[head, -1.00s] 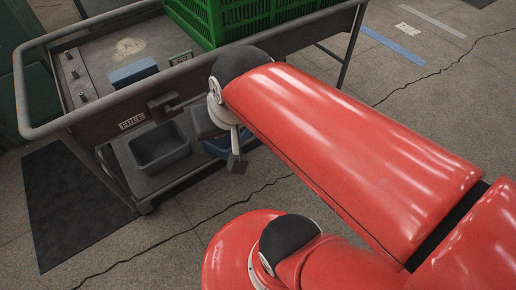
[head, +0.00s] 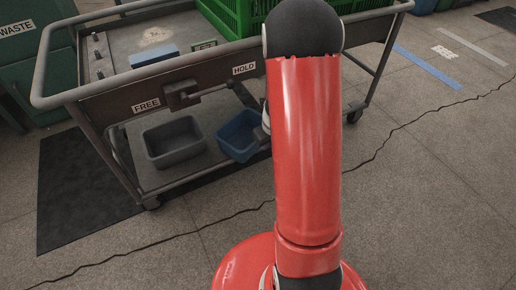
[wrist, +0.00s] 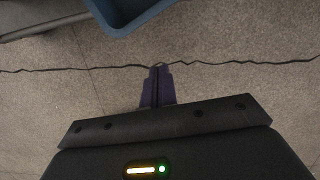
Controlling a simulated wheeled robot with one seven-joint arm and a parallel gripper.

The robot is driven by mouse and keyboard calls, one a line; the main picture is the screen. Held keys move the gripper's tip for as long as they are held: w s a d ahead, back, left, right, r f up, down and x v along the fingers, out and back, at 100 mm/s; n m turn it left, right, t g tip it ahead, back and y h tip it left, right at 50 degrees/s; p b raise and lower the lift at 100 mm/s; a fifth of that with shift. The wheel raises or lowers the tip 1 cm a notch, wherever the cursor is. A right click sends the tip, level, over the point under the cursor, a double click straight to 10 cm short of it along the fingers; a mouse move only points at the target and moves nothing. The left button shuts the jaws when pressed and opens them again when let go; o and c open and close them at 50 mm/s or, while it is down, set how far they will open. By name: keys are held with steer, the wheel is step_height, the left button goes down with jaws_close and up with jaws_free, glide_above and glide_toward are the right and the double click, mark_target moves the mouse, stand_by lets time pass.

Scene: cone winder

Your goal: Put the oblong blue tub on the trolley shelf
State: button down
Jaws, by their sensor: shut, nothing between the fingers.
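The blue tub (head: 238,136) is on the right part of the trolley's lower shelf (head: 190,176), at its front edge. Whether it overhangs the edge, I cannot tell. Its near corner shows at the top of the wrist view (wrist: 128,22). My gripper's fingers (wrist: 157,88) are shut with nothing between them, apart from the tub and over the floor in the wrist view. In the head view my arm hides the fingers and part of the space right of the tub.
A grey tub (head: 174,142) stands left of the blue one on the shelf. The trolley's upper deck carries a green crate (head: 232,18) and a blue block (head: 154,55). A lever (head: 210,90) sits between the FREE and HOLD labels. A dark mat (head: 80,180) lies left; floor in front is clear.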

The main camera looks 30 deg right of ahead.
steer(key=w+f+b, duration=0.3)
steer(key=w+f, duration=0.3)
steer(key=f, duration=0.3)
steer(key=shift+w+a+f, duration=0.2)
steer(key=shift+a+f, duration=0.05)
steer(key=shift+a, duration=0.1)
steer(key=w+p, duration=0.1)
steer(key=w, duration=0.2)
steer(key=w+p, duration=0.1)
steer(key=w, duration=0.1)
steer(key=shift+a+r+p, duration=0.15)
steer(key=shift+a+p, duration=0.15)
steer(key=shift+p, duration=0.05)
steer(key=shift+w, duration=0.6)
